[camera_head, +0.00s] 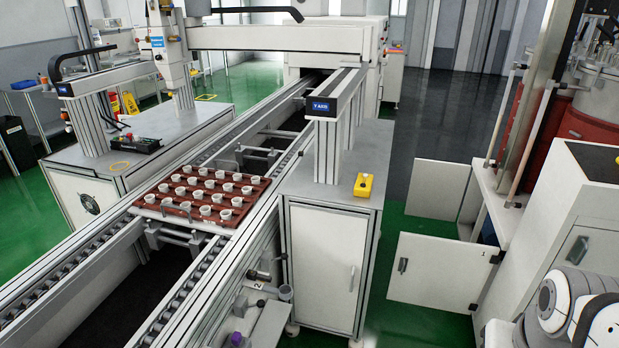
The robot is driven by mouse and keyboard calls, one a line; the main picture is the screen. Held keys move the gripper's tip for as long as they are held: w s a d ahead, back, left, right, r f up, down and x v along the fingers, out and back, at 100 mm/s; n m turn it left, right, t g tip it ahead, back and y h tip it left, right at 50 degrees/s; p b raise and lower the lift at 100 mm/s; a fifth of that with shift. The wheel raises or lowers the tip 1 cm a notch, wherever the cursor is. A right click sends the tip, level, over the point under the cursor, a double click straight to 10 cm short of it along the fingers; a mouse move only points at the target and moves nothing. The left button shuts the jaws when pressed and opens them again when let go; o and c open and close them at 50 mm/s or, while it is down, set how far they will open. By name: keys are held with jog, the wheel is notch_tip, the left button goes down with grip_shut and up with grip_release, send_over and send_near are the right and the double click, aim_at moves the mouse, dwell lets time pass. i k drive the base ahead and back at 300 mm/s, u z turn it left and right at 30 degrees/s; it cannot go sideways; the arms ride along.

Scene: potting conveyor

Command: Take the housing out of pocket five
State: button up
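A brown-red tray (250,203) sits on the conveyor in the middle of the picture. Several small white cup-like housings (206,211) stand in its pockets in rows. I see no readable pocket numbers, so I cannot tell which is pocket five. The tray has a metal handle at its front edge and another at the back. My gripper is not in view; only white and grey links of my arm show at the bottom right, well away from the tray.
The conveyor rails (65,283) run from bottom left to the back. A gantry beam (275,39) crosses above, behind the tray. A cabinet (325,260) with a yellow box (363,185) on top stands right of the tray. An open cabinet door (437,272) juts out further right.

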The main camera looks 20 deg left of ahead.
aim_at(226, 214)
jog(key=u, duration=0.6)
jog(key=i, duration=1.1)
jog(key=u, duration=1.2)
jog(key=i, duration=0.4)
jog(key=u, duration=0.15)
jog(key=k, duration=0.7)
jog(key=u, duration=0.2)
jog(key=i, duration=0.7)
jog(key=z, duration=0.1)
